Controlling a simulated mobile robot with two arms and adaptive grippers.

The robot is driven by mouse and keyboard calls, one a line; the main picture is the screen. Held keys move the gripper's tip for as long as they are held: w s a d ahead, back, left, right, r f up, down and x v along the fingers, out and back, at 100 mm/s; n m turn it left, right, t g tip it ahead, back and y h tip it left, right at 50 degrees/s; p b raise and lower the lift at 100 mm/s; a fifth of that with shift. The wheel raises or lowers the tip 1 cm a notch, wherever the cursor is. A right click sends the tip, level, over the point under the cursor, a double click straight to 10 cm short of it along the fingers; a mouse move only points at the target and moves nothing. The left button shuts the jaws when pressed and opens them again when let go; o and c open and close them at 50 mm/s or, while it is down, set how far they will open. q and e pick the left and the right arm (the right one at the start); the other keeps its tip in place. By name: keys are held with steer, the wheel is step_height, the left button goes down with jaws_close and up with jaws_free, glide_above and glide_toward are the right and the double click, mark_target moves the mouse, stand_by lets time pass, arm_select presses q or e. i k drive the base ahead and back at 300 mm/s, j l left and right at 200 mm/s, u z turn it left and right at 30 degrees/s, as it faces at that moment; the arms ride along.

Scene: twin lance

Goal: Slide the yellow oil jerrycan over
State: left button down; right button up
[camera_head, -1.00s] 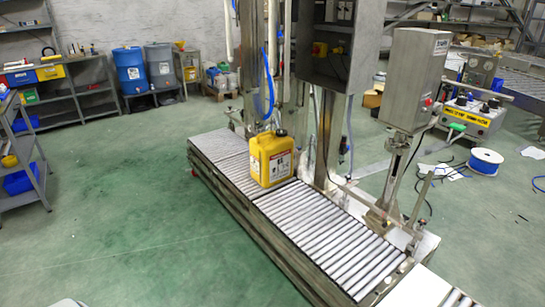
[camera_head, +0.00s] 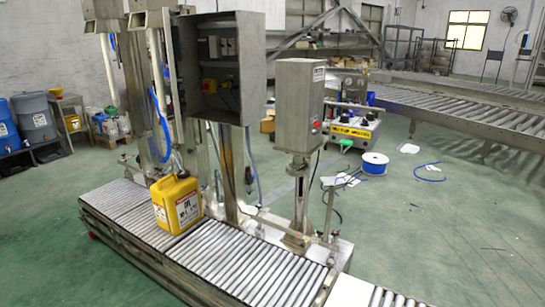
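The yellow oil jerrycan (camera_head: 178,204) stands upright on the roller conveyor (camera_head: 235,262), near the middle of its length. It has a white label on its side and a dark cap on top. A blue hose hangs just above it; I cannot tell if it touches the can. Neither of my grippers shows in the head view.
A grey control cabinet (camera_head: 223,68) and a smaller metal box on a post (camera_head: 299,105) stand behind the conveyor. A blue cable spool (camera_head: 374,164) and loose cables lie on the green floor. Open floor lies at right. Blue and grey drums (camera_head: 36,118) stand at far left.

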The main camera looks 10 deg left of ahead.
mark_target(176, 199)
steer(key=i+j+z, duration=0.15)
steer(key=j, duration=0.4)
steer(key=i+j+z, duration=0.1)
steer(key=j, duration=0.45)
steer(key=i+j+z, duration=0.15)
steer(key=j, duration=0.4)
steer(key=i+j+z, duration=0.1)
steer(key=j, duration=0.5)
steer(key=j+z, duration=0.2)
steer(key=j, duration=0.45)
steer(key=j+z, duration=0.2)
steer(key=j, duration=0.45)
steer(key=k+j+z, duration=0.15)
steer(key=j, duration=0.45)
steer(key=k+j+z, duration=0.2)
steer(key=j, duration=0.45)
steer(key=i, duration=0.1)
